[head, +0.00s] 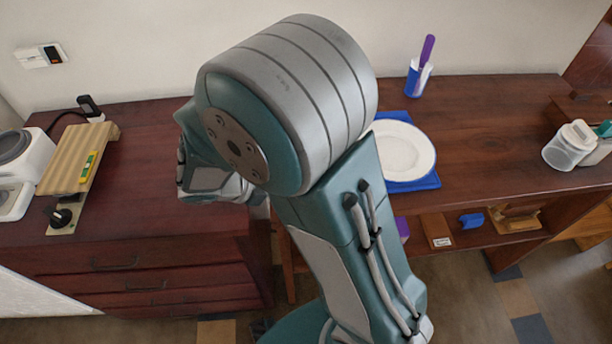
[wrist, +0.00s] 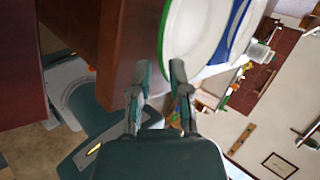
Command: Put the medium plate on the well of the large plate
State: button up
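A white plate (head: 403,150) lies on a blue mat (head: 426,182) on the right-hand wooden table, its left edge hidden by my arm. I cannot tell which size it is. In the wrist view, a white plate surface with a green rim line (wrist: 195,35) fills the top middle, close beyond the fingertips. I cannot tell whether it is one plate or two. My gripper (wrist: 160,78) has its fingertips apart, with the plate's near edge in line with the gap. No contact is clear.
A dark red drawer cabinet (head: 150,235) stands at left, with a ridged wooden board (head: 78,160) and a white appliance (head: 20,165). A blue cup with a purple utensil (head: 420,72) stands at the back. A clear canister (head: 569,146) is at right. Table right of the plate is clear.

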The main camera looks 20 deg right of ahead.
jog(key=shift+x, duration=1.2)
jog(key=shift+d+r, duration=0.1)
jog(key=shift+d, duration=0.6)
grip_shut()
jog(key=shift+a, duration=0.45)
